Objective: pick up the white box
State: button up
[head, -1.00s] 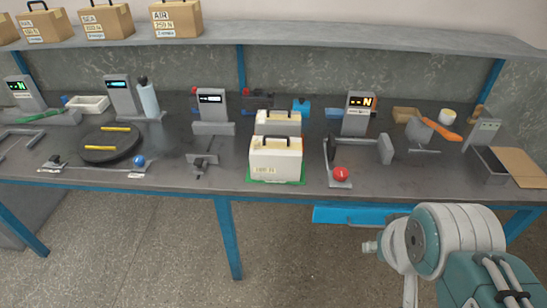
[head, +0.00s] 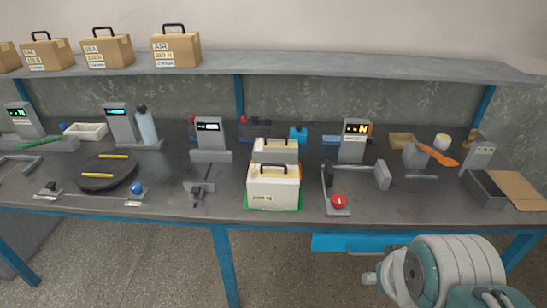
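A white box (head: 273,190) with a dark top handle and a small label stands on a green mat (head: 272,209) near the front edge of the workbench. A second, similar white box (head: 275,151) with a dark handle stands directly behind it, partly hidden by the front one. Part of my arm shows at the bottom right, well below and right of the boxes. My gripper's fingers are not visible.
The grey workbench (head: 110,206) carries several gauges. A red-knobbed device (head: 338,201) stands close right of the front box, and a grey clamp-like device (head: 200,189) stands to its left. Several cardboard boxes (head: 176,49) sit on the upper shelf (head: 300,66).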

aim_at(270, 186)
jog(key=i+j, duration=0.85)
jog(key=j, duration=0.15)
